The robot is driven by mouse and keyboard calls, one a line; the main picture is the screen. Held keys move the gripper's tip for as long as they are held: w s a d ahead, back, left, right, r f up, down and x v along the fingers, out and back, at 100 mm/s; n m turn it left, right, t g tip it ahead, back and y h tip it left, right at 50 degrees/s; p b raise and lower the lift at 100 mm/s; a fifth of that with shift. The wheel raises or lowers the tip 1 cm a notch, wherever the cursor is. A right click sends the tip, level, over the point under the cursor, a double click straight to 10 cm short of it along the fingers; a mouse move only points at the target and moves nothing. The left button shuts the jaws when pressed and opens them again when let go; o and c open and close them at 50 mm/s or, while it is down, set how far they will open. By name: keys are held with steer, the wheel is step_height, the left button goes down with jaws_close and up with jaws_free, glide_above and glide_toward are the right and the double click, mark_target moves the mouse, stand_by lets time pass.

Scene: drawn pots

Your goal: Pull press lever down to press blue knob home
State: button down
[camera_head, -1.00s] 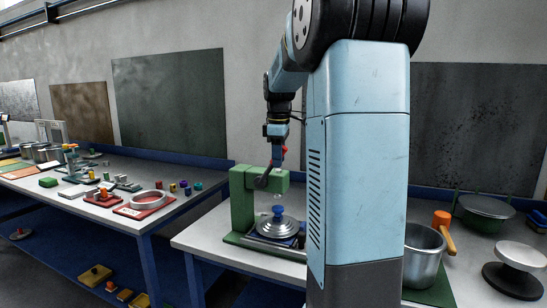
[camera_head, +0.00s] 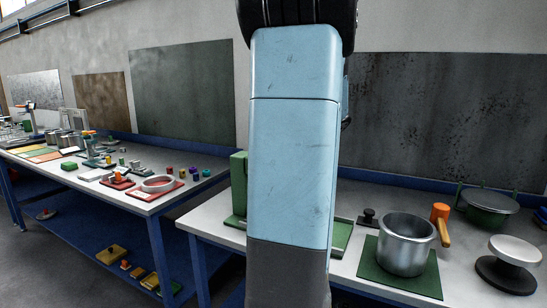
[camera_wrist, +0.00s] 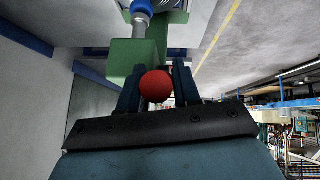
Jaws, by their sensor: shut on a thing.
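The lever's red ball (camera_wrist: 156,87) sits between the two dark fingers of my gripper (camera_wrist: 159,78) in the wrist view, and the gripper is shut on it. Behind it is the green press head (camera_wrist: 130,58). A silver ram (camera_wrist: 141,27) runs from the head towards the blue knob (camera_wrist: 142,6) at the top edge. The ram and knob line up in the picture, but I cannot tell whether they touch or how far in the knob is. In the head view my arm hides most of the green press (camera_head: 238,188), the knob and the gripper.
Right of the press, a steel pot (camera_head: 405,245) stands on a green mat (camera_head: 366,272), beside an orange-headed mallet (camera_head: 443,222). A small black-knobbed piece (camera_head: 368,217) and a round stand (camera_head: 508,268) are also there. Another bench with small parts is at left.

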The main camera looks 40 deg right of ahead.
steer(key=shift+s+d+f+t+y, duration=0.1)
steer(key=shift+f+t+y, duration=0.2)
steer(key=shift+f+t, duration=0.9)
steer(key=shift+s+f+t+y, duration=0.1)
steer(key=shift+f+t+y, duration=0.2)
steer(key=shift+f+t, duration=0.85)
steer(key=shift+f, duration=0.1)
steer(key=c, duration=1.3)
jaws_free()
steer(key=shift+o, duration=1)
steer(key=shift+w+f, duration=0.1)
steer(key=shift+o, duration=1.1)
steer(key=v, duration=1.4)
